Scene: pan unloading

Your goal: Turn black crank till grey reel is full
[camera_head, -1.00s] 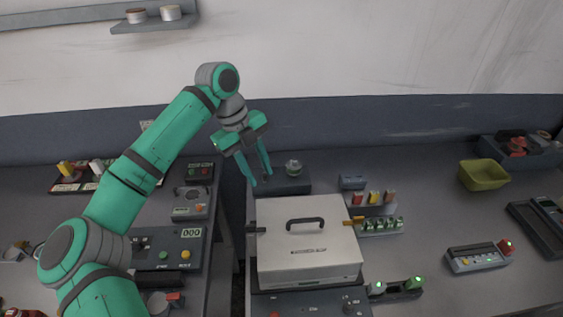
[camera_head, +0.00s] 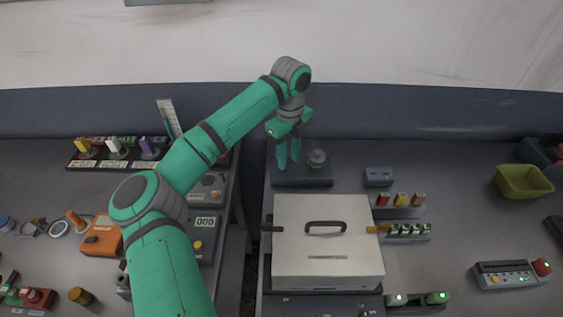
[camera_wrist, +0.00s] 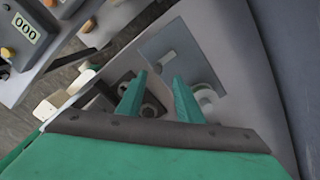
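My gripper (camera_head: 289,165) points down with its two green fingers apart and nothing between them. In the head view it is over the left part of a dark base unit (camera_head: 315,180) behind the white box. In the wrist view my gripper (camera_wrist: 159,80) shows open, its fingertips in front of a grey plate (camera_wrist: 160,42) with a small pale bar (camera_wrist: 167,60) and a pale round part (camera_wrist: 206,98). A round light knob-like part (camera_head: 317,158) stands on the base unit. I cannot make out for certain which part is the black crank or the grey reel.
A white lidded box (camera_head: 325,265) with a dark handle stands in front of the base unit. A counter reading 000 (camera_head: 206,222) is to the left, across a gap between tables. An orange device (camera_head: 101,238) is farther left. A yellow-green bowl (camera_head: 524,182) is at right.

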